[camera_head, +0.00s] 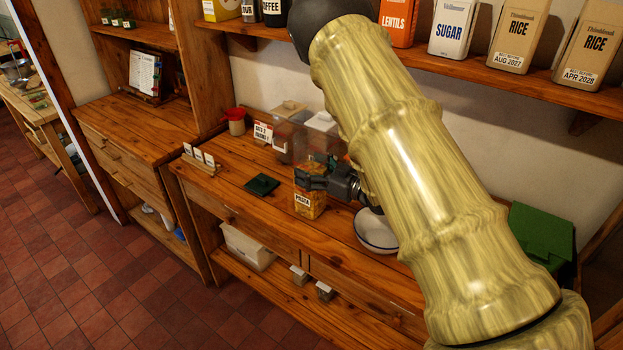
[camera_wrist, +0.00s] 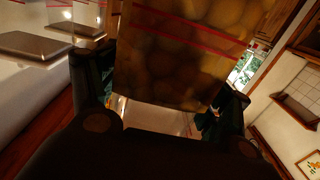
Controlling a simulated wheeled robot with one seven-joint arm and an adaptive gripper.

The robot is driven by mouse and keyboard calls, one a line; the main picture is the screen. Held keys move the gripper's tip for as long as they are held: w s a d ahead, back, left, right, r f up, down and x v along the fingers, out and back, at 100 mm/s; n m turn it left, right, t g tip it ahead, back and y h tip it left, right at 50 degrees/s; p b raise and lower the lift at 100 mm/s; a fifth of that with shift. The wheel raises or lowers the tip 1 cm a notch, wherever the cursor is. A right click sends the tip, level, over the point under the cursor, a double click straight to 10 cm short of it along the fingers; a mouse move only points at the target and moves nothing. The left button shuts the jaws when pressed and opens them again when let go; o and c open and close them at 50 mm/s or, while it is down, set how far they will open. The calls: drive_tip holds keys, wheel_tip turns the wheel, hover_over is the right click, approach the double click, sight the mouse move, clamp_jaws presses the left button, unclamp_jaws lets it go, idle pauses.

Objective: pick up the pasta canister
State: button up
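The pasta canister (camera_head: 309,204) is a clear box of orange-yellow pasta with a white PASTA label, upright at the counter's front in the head view. My gripper (camera_head: 318,180) is at its upper part, with one dark finger across the side facing the head camera. In the wrist view the canister (camera_wrist: 185,50) fills the top middle, with red stripes, between my two fingers (camera_wrist: 165,95). The fingers lie close along both sides; whether they press on it I cannot tell. The canister's top is partly hidden by my gripper in the head view.
A dark green square piece (camera_head: 262,185) lies left of the canister. Clear canisters (camera_head: 290,135) stand behind it. A white bowl (camera_head: 376,232) is to the right, partly behind my arm. A card holder (camera_head: 201,160) and a red cup (camera_head: 236,121) stand at left. A shelf of tins (camera_head: 453,27) runs above.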

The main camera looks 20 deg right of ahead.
drive_tip(key=shift+f, duration=0.1)
drive_tip(key=c, duration=0.7)
drive_tip(key=shift+c, duration=0.8)
drive_tip(key=shift+w+r, duration=0.1)
drive_tip(key=shift+r, duration=0.1)
